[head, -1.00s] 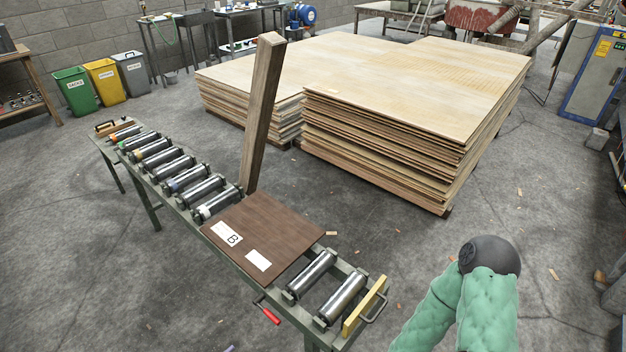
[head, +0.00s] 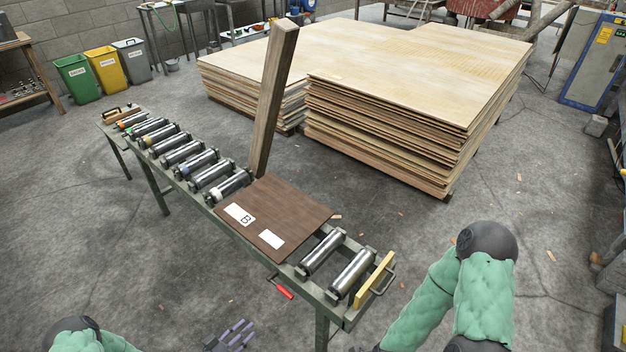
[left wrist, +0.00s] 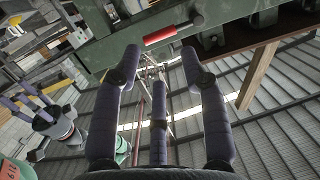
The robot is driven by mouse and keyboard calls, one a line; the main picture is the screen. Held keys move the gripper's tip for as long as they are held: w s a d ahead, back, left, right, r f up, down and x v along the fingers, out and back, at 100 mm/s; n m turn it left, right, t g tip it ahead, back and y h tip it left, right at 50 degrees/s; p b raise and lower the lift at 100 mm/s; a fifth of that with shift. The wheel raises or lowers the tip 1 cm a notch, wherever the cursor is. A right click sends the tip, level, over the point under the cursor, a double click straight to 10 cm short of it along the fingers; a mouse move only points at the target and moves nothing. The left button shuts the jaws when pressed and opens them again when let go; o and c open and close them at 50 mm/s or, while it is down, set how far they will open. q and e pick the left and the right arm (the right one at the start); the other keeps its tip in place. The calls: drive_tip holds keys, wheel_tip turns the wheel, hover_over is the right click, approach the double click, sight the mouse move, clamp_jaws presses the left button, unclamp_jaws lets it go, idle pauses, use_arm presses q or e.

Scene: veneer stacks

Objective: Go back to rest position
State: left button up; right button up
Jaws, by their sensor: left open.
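My left gripper (head: 232,336) shows at the bottom edge of the head view, below and left of the roller table, with its purple fingers apart and nothing between them. In the left wrist view, its fingers (left wrist: 160,90) spread open and empty, with the underside of the table frame above. My left forearm's green cover shows at the bottom left of the head view. My right arm (head: 455,290) is bent at the right, and its hand is outside the head view. Purple fingers of my right gripper (left wrist: 38,108) show small at the left of the left wrist view.
The roller table (head: 322,306) carries a dark brown panel (head: 290,207) marked B. A wooden post (head: 272,100) stands tilted beside it. A red handle (head: 284,292) sticks out under the table; it also shows in the left wrist view (left wrist: 160,35). Veneer stacks (head: 385,140) stand behind.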

use_arm(q)
drive_tip(key=d+n+g+y+p, duration=0.3)
drive_tip(key=d+n+g+y, duration=0.1)
drive_tip(key=d+g, duration=0.15)
drive_tip(key=s+d+r+n+g+y+p, duration=0.1)
drive_tip(key=s+d+r+n+g, duration=0.1)
drive_tip(key=s, duration=0.4)
drive_tip(key=s+d+r+n+g+y+p, duration=0.1)
drive_tip(key=s+d+r+n+g, duration=0.1)
drive_tip(key=s, duration=0.5)
drive_tip(key=d+r+g, duration=0.1)
drive_tip(key=d+g, duration=0.1)
drive_tip(key=g, duration=0.1)
drive_tip(key=shift+s+r+n+p, duration=0.15)
drive_tip(key=shift+r+n+p, duration=0.05)
drive_tip(key=shift+n+p, duration=0.2)
